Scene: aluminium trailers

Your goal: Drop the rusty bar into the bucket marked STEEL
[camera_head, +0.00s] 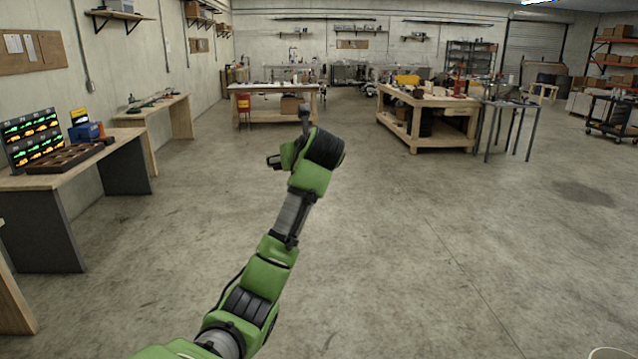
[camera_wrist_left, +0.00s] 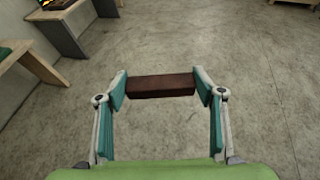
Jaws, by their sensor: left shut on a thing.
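The rusty bar (camera_wrist_left: 161,86) is a short, dark reddish-brown block. In the left wrist view it lies crosswise between the two fingertips of my left gripper (camera_wrist_left: 162,88), which is shut on it at both ends. The bar is held above bare concrete floor. In the head view my left gripper (camera_head: 288,140) is at the end of the green arm, near the picture's middle; the bar cannot be made out there. No bucket marked STEEL can be read in either view. My right gripper is not in view.
A pale curved rim (camera_head: 610,353) shows at the bottom right corner. A workbench (camera_head: 62,172) with a coloured display and tray stands at left. Farther tables (camera_head: 275,90) and a wooden workbench (camera_head: 430,100) stand at the back. The floor (camera_head: 430,230) between is clear.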

